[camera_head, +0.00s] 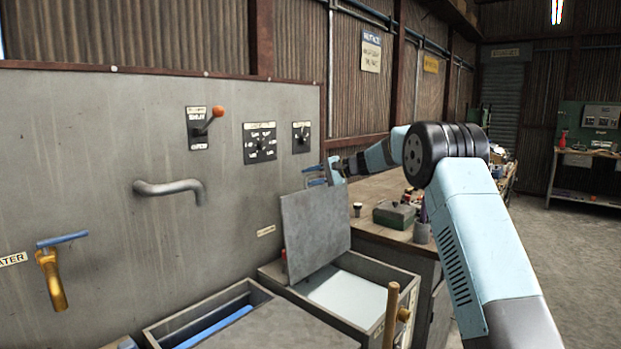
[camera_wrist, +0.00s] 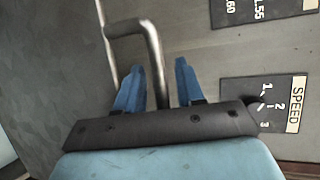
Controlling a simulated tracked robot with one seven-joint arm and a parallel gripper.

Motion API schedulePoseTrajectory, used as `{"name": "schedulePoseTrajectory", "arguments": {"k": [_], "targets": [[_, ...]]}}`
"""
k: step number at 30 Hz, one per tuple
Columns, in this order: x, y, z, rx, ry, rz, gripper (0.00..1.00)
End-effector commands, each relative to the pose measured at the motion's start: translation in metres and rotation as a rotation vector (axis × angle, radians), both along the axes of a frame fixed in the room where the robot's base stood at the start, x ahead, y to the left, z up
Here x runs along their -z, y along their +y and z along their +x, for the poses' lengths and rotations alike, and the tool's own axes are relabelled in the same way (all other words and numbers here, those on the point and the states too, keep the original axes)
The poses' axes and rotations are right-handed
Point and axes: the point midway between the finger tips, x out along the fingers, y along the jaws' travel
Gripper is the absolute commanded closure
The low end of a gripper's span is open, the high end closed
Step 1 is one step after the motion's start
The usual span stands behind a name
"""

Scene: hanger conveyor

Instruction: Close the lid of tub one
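A tub (camera_head: 378,273) with pale contents stands open, its flat grey lid (camera_head: 316,232) raised and nearly upright. The lid also fills the left of the wrist view (camera_wrist: 50,70). A bent metal handle (camera_wrist: 152,50) sticks out from the lid's edge. My gripper (camera_head: 314,175) is at the lid's top edge. In the wrist view its two blue fingers (camera_wrist: 158,85) stand apart, with the handle's bar between them and narrow gaps showing on both sides. I cannot read a number on the tub.
A second tub (camera_head: 160,338) in front has a grey cover (camera_head: 285,325) and a blue bar inside. A wooden post (camera_head: 391,315) stands by the open tub. A control panel (camera_head: 90,150) with a spout and lever rises behind. A cluttered bench (camera_head: 375,190) lies right.

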Motion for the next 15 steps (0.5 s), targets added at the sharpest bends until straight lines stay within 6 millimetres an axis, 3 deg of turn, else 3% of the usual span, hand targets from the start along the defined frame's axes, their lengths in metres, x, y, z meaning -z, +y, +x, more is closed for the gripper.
{"name": "schedulePoseTrajectory", "arguments": {"k": [2,15], "targets": [[-0.0001,-0.0002,0.0,0.0,0.0,0.0,0.62],[0.0004,-0.0006,-0.0002,0.0,0.001,-0.001,1.0]]}}
